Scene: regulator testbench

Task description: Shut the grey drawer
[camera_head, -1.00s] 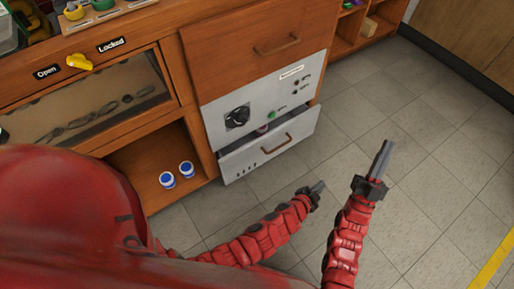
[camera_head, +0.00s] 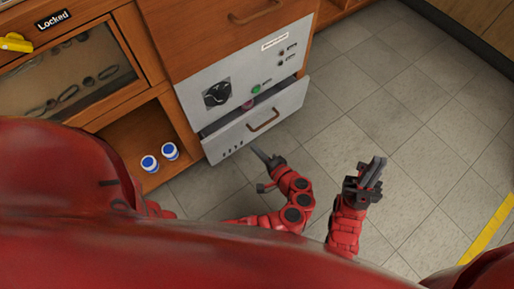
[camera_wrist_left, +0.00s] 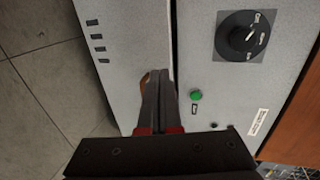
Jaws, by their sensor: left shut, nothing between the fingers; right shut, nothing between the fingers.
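The grey drawer (camera_head: 225,139) stands partly pulled out at the bottom of the cabinet, with a dark gap above its front and something purplish inside. Its brown handle (camera_head: 263,120) faces me. My left gripper (camera_head: 261,154) is shut and empty, just in front of the lower part of the drawer front. In the left wrist view, its closed fingers (camera_wrist_left: 158,88) overlap the drawer front (camera_wrist_left: 122,40) and partly hide the handle. I cannot tell whether they touch. My right gripper (camera_head: 376,168) is shut and empty over the floor to the right.
Above the drawer is a grey panel with a black dial (camera_head: 216,93) and a green button (camera_head: 256,89). Two white-and-blue jars (camera_head: 160,157) stand on the open shelf at left. The tiled floor (camera_head: 440,130) at right is clear.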

